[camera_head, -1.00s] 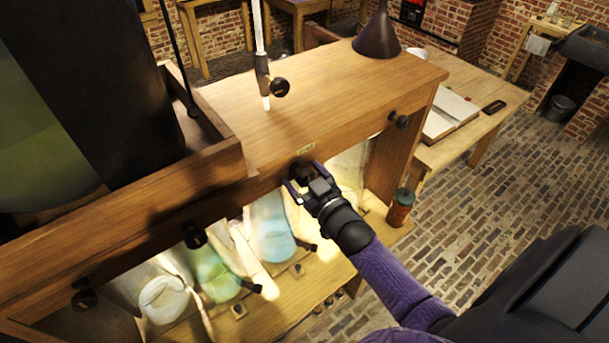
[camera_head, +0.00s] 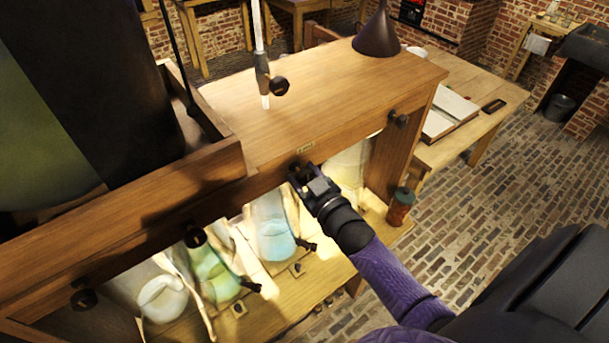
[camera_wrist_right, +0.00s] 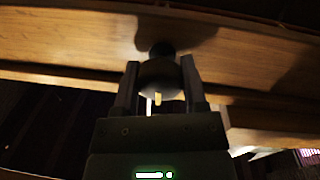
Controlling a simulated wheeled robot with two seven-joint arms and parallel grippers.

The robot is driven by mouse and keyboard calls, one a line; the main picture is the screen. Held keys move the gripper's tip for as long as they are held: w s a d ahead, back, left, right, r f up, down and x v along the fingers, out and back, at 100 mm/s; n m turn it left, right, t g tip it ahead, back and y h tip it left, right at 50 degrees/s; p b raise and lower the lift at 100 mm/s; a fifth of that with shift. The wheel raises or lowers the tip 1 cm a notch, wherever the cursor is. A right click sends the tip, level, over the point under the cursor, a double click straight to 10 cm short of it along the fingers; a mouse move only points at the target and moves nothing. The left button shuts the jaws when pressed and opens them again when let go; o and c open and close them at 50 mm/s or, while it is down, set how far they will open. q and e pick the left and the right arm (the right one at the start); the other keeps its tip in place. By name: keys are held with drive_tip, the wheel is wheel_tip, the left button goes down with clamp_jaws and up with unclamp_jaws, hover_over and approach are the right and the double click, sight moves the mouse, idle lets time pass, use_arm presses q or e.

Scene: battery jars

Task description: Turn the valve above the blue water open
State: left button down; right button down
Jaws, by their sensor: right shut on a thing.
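The dark round valve knob (camera_wrist_right: 160,80) on the front rail of the wooden cabinet (camera_head: 330,100) is between the fingers of my right gripper (camera_wrist_right: 161,78). In the head view my right gripper (camera_head: 304,177) reaches up to the rail and mostly covers this knob. The fingers are shut on the knob. The jar of blue water (camera_head: 273,235) stands on the shelf below and a little left of the gripper. A jar of green water (camera_head: 217,275) stands to its left. My left gripper does not show.
Other dark knobs sit on the rail at the left (camera_head: 194,236), far left (camera_head: 84,298) and right (camera_head: 399,121). A dark funnel (camera_head: 377,35) stands on the cabinet top. A red and green canister (camera_head: 400,208) stands at the shelf's right end.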

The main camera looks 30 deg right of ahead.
drive_tip(key=n, duration=0.4)
drive_tip(key=shift+f+b, duration=0.1)
drive_tip(key=shift+b, duration=0.3)
drive_tip(key=n, duration=0.2)
drive_tip(key=n+b, duration=0.1)
drive_tip(key=n, duration=0.2)
drive_tip(key=shift+t+y, duration=0.3)
drive_tip(key=n+b, duration=0.1)
drive_tip(key=n, duration=0.3)
drive_tip(key=shift+n+b, duration=0.3)
drive_tip(key=shift+b, duration=0.05)
drive_tip(key=shift+n+y+b, duration=0.4)
drive_tip(key=shift+n+b, duration=0.2)
drive_tip(key=shift+n, duration=1.6)
drive_tip(key=shift+c, duration=0.7)
unclamp_jaws()
